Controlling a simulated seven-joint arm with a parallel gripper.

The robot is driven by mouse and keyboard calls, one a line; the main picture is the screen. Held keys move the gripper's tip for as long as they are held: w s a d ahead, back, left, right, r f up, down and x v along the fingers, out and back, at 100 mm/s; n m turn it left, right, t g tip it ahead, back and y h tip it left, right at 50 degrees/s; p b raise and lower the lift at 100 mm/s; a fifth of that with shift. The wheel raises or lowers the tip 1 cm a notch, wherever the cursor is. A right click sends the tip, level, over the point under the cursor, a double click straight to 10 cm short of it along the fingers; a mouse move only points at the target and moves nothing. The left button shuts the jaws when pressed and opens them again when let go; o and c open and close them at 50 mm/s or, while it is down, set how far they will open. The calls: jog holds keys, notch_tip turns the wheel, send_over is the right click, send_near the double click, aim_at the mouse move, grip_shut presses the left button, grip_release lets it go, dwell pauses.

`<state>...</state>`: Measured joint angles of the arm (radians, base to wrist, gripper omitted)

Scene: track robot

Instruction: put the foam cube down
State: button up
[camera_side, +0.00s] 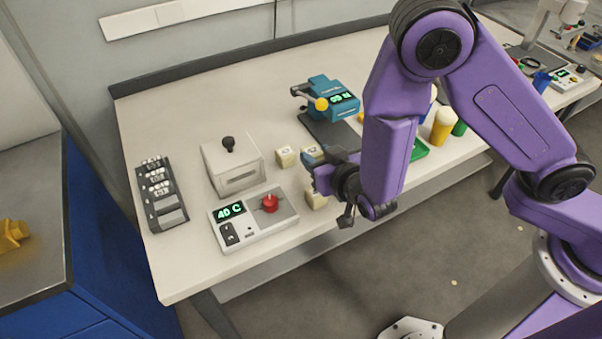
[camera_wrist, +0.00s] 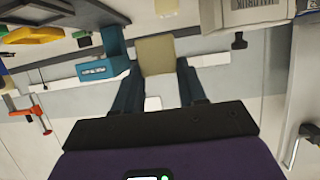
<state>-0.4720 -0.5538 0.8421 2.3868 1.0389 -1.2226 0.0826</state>
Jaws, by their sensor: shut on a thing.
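My gripper (camera_side: 318,168) is turned sideways over the work table, right of the white box. In the wrist view its two dark blue fingers (camera_wrist: 157,82) are shut on a pale cream foam cube (camera_wrist: 157,55). In the side view the fingers hide part of the grasp. Pale cubes show behind the fingers (camera_side: 312,151) and just below them (camera_side: 317,198); I cannot tell for sure which is the held one. Another pale cube (camera_side: 287,157) stands on the table (camera_side: 185,260) to the left.
A white box with a black knob (camera_side: 232,168) and a 40 C unit with a red knob (camera_side: 253,220) stand left of the gripper. A teal device (camera_side: 335,98) stands behind. A dark rack (camera_side: 162,195) lies far left.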

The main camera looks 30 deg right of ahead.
jog(key=w+f, duration=0.1)
jog(key=w+a+f, duration=0.1)
jog(key=f, duration=0.2)
jog(key=shift+w+a+f, duration=0.1)
jog(key=shift+w+a, duration=0.25)
jog(key=shift+w, duration=0.05)
jog(key=f, duration=0.2)
jog(key=shift+w+a+f, duration=0.25)
jog(key=shift+w+f, duration=0.05)
jog(key=shift+w, duration=0.1)
jog(key=shift+f, duration=0.6)
jog(key=shift+f, duration=0.15)
jog(key=o, duration=1)
